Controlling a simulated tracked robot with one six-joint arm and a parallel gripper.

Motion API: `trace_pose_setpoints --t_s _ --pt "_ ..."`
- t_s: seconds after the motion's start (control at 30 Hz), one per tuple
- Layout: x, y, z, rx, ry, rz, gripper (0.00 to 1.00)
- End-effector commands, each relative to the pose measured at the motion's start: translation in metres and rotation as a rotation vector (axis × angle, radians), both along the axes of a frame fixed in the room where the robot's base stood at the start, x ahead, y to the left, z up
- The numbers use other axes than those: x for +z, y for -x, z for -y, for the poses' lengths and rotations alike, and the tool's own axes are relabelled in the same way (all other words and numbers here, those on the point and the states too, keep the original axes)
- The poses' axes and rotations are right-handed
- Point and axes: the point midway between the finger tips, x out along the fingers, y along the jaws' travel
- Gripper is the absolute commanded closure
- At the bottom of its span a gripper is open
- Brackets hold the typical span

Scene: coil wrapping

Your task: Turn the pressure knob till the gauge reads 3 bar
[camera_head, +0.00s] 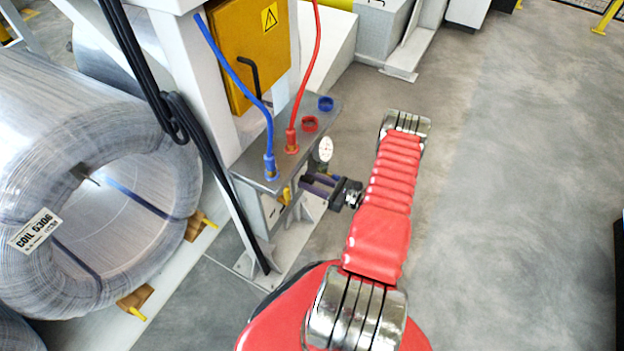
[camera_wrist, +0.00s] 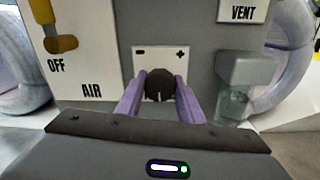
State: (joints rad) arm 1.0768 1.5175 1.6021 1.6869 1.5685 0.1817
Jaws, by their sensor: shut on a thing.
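The pressure knob (camera_wrist: 160,86) is a dark round knob on a pale plate marked minus and plus, in the middle of the wrist view. A light mark shows on the lower part of its face. My gripper (camera_wrist: 160,96) has its two purple fingers shut on the knob, one on each side. In the head view my gripper (camera_head: 318,185) reaches left to the front of the grey unit, and the knob is hidden there.
A yellow lever (camera_wrist: 60,42) stands by the OFF and AIR labels. A VENT label (camera_wrist: 243,11) is at upper right. Blue (camera_head: 250,90) and red (camera_head: 308,80) hoses plug into the grey unit's top (camera_head: 250,165). A wire coil (camera_head: 90,180) lies left.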

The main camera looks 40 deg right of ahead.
Motion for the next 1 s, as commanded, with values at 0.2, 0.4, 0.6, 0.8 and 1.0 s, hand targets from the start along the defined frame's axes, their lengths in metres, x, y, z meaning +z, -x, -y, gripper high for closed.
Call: trace_pose_setpoints --t_s 0.2,0.4,0.6,0.8,1.0 --pt "0.0018 -0.0016 0.0046 -0.015 0.048 0.015 0.88" --pt "0.0019 -0.0022 0.0039 -0.013 0.138 0.048 0.88" --pt "0.0022 -0.0026 0.0034 -0.012 0.276 0.098 0.88" --pt "0.0023 -0.0030 0.0028 -0.012 0.438 0.156 0.89" --pt "0.0025 -0.0033 0.0024 -0.011 0.586 0.209 0.88"
